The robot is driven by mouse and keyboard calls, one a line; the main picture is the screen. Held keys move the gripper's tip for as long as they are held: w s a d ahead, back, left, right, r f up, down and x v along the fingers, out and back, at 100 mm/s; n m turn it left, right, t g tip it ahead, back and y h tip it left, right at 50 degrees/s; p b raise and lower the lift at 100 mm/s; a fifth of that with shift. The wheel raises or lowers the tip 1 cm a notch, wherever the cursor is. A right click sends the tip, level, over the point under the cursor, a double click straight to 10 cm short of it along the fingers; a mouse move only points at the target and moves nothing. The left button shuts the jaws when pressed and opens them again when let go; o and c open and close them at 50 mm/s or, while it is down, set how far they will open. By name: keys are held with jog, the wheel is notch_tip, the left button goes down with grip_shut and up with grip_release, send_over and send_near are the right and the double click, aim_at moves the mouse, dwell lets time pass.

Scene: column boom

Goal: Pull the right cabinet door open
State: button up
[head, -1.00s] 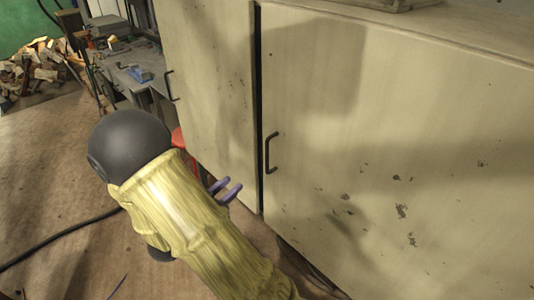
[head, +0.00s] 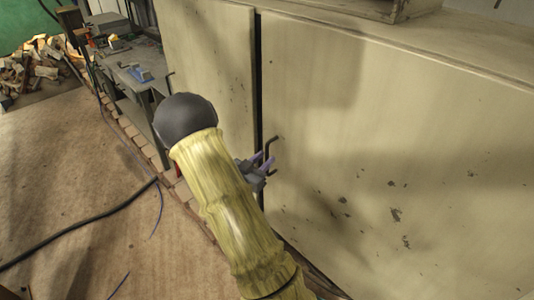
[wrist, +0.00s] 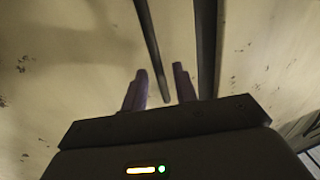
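The right cabinet door (head: 400,130) is a cream panel with chipped paint and looks closed. Its dark bar handle (head: 272,142) is near its left edge, beside the dark gap between the doors. My gripper (head: 264,163) is at the handle, its purple fingers partly hidden by my arm. In the wrist view, my gripper (wrist: 160,70) has its two fingers apart, and the handle (wrist: 152,50) runs between them in the picture. I see no clear contact between fingers and bar. The door (wrist: 75,60) also fills the left of the wrist view.
The left cabinet door (head: 210,70) stands beside the gap. A workbench (head: 130,70) with tools is at the back left, with a firewood pile (head: 35,70) beyond. A black cable (head: 80,227) lies on the brown floor. A crate (head: 385,8) rests on the cabinet top.

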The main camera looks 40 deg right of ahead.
jog(key=shift+x, duration=1.2)
jog(key=shift+c, duration=0.2)
grip_shut()
jog(key=shift+a, duration=0.15)
